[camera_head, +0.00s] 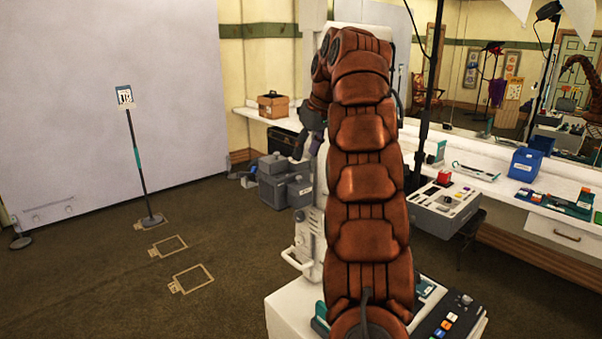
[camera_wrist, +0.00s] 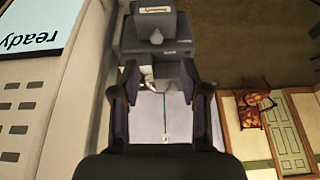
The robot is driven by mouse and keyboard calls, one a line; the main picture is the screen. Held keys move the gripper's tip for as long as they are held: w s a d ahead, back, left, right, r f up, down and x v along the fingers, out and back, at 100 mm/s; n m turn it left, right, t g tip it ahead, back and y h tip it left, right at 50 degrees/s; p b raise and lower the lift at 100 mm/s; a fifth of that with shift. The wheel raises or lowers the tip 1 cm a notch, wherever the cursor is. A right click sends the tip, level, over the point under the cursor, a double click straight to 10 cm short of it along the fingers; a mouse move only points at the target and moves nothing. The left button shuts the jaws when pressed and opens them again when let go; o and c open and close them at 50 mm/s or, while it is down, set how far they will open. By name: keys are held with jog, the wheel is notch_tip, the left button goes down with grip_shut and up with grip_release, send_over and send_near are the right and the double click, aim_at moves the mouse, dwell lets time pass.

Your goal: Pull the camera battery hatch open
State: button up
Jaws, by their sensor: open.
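I cannot pick out the camera battery hatch for certain in either view. A tall white machine (camera_head: 309,215) with a side handle stands behind my arm, which hides much of its front. In the wrist view, which looks upside down, a white panel (camera_wrist: 62,118) with a screen reading "ready" (camera_wrist: 30,25) and dark slots fills the left side. My gripper (camera_wrist: 161,78) is open, its two dark fingers apart with nothing held between them. In the head view my gripper (camera_head: 308,132) is small and dark, left of my raised arm, beside the white machine.
Grey cases (camera_head: 284,183) sit on the floor beyond the machine; grey boxes (camera_wrist: 155,38) show past the fingertips. A pale backdrop (camera_head: 90,95) and a sign stand (camera_head: 138,160) are at left. A cluttered white counter (camera_head: 555,200) runs along the right. The floor at left is largely clear.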

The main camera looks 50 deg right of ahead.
aim_at(299, 176)
jog(key=x, duration=0.3)
jog(key=shift+w+d+f, duration=0.15)
jog(key=shift+d+f, duration=0.05)
jog(key=shift+f, duration=0.15)
jog(key=shift+x, duration=1.9)
jog(key=shift+d, duration=0.1)
jog(key=shift+c, duration=0.5)
grip_shut()
